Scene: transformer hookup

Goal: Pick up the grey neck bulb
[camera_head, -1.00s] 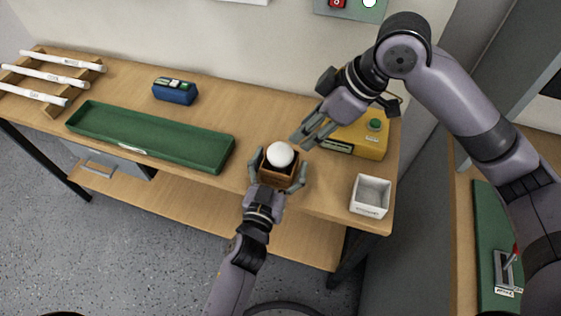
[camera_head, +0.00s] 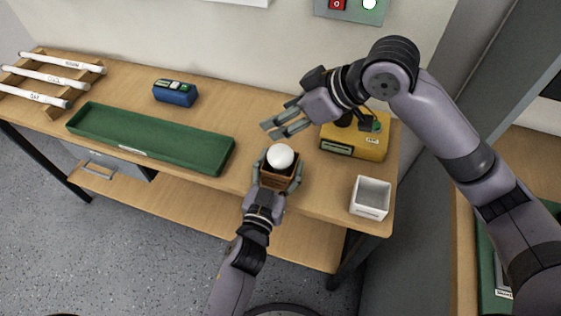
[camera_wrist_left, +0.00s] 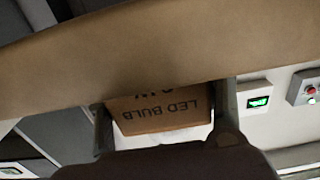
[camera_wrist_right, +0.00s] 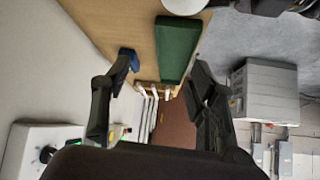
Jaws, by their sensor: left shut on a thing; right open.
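A white round bulb (camera_head: 281,157) sits in a small brown carton (camera_head: 273,183) at the front edge of the workbench. Only its dome shows; its neck is hidden in the carton, so I cannot tell the neck's colour. My left gripper (camera_head: 277,177) is shut on the carton from the front, one finger on each side. In the left wrist view the carton (camera_wrist_left: 158,115) shows upside-down "LED BULB" lettering between the fingers. My right gripper (camera_head: 270,130) is open and empty, above the bench, just behind the bulb and apart from it.
A long green tray (camera_head: 150,140) lies left of the carton. A blue device (camera_head: 175,93) stands behind it, and a rack with white tubes (camera_head: 40,77) is at far left. A yellow box (camera_head: 362,140) and a white open bin (camera_head: 370,197) are on the right.

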